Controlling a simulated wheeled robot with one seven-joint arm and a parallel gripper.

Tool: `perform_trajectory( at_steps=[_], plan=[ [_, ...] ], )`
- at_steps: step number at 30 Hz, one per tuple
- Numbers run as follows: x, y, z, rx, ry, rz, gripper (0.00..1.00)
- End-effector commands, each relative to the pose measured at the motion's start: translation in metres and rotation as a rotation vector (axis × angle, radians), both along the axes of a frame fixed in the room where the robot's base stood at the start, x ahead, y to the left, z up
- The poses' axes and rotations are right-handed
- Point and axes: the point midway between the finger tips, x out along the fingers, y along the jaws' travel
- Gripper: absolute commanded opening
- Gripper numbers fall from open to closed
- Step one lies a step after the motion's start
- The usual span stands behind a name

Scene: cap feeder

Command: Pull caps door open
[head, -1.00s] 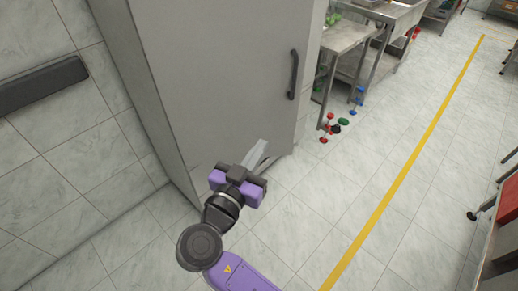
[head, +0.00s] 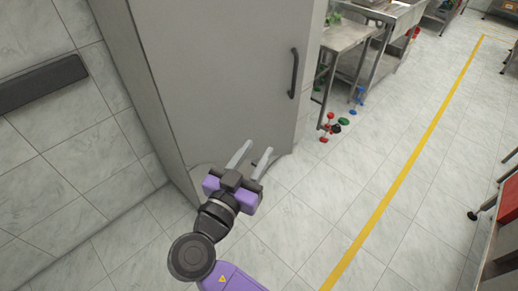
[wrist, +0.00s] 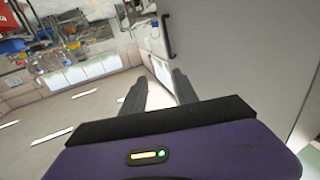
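The caps door is the grey front of a tall cabinet (head: 215,80), and it looks shut in the head view. Its dark vertical handle (head: 293,73) is near the right edge of the door. The handle also shows at the top of the wrist view (wrist: 168,36). My gripper (head: 258,151) is in front of the lower part of the door, below and left of the handle in the head view. Its two pale fingers are apart with nothing between them. It does not touch the handle.
A steel table (head: 347,38) stands right of the cabinet. Red, green and blue objects (head: 331,125) are on the floor by its legs. A dark bar (head: 40,83) is on the left wall. The tiled floor around the yellow line (head: 400,180) is clear.

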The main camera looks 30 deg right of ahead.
Motion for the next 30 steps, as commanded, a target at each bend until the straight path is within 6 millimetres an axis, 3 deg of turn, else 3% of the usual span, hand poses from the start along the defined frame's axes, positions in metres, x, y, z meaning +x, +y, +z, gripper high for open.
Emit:
perform_trajectory(
  at_steps=[9, 21, 25, 27, 30],
  plan=[
    [-0.029, 0.04, -0.003, 0.0, 0.0, 0.004, 0.36],
    [-0.035, 0.047, -0.001, 0.0, 0.001, 0.001, 0.36],
    [-0.035, 0.043, -0.006, -0.006, 0.019, 0.012, 0.11],
    [-0.034, 0.037, -0.019, -0.02, 0.061, 0.043, 0.0],
    [-0.034, 0.023, -0.05, -0.051, 0.166, 0.125, 0.0]
  ],
)
